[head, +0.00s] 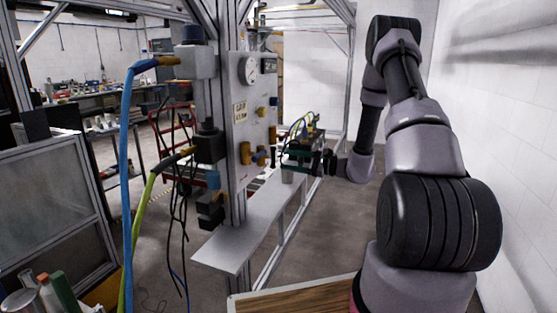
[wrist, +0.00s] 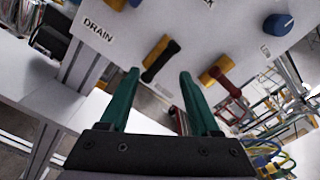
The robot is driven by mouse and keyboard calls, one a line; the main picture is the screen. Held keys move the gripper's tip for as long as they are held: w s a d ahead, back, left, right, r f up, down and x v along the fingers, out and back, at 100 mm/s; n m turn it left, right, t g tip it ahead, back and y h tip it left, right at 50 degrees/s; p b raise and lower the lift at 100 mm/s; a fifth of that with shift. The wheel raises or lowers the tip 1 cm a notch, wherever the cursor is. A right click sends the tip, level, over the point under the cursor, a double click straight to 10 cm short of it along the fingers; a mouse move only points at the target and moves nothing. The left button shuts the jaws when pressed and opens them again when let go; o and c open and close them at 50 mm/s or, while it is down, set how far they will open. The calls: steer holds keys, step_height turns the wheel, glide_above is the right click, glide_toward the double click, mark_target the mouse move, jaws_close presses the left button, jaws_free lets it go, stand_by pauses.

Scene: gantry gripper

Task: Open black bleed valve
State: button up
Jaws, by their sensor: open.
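The black bleed valve (wrist: 161,61) shows in the wrist view as a black lever handle on a brass body, on a light panel (wrist: 200,32). The handle lies slanted, lower end to the left. My gripper (wrist: 159,73) has two green fingers, open and apart, with the black handle showing between their tips. The fingers look empty; I cannot tell whether they touch the handle. In the head view my gripper (head: 297,154) is at the right of the upright panel (head: 240,120). I cannot make out the black handle for certain there.
A red-handled valve (wrist: 228,84) sits right of the black one, and a blue knob (wrist: 278,25) is at upper right. A DRAIN label (wrist: 97,28) is at left. A metal shelf (head: 240,238) lies below the panel. Blue (head: 127,170) and green hoses hang at left.

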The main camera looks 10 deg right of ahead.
steer(key=shift+v, duration=2.25)
steer(key=s+a+r+n+g+h, duration=0.3)
steer(key=s+a+r+n+g, duration=0.6)
steer(key=s+r, duration=0.45)
steer(key=s+d+r+n+t+h, duration=0.2)
steer(key=s+d+r+t+h, duration=0.1)
steer(key=s+r+h, duration=0.2)
steer(key=s+d+r+n+t+h, duration=0.2)
steer(key=s+r+h, duration=0.3)
steer(key=s, duration=0.5)
step_height(320, 180, up, 2)
steer(key=shift+d+r+n+t, duration=0.2)
steer(key=shift+d+n+t, duration=0.1)
steer(key=shift+d+t, duration=0.25)
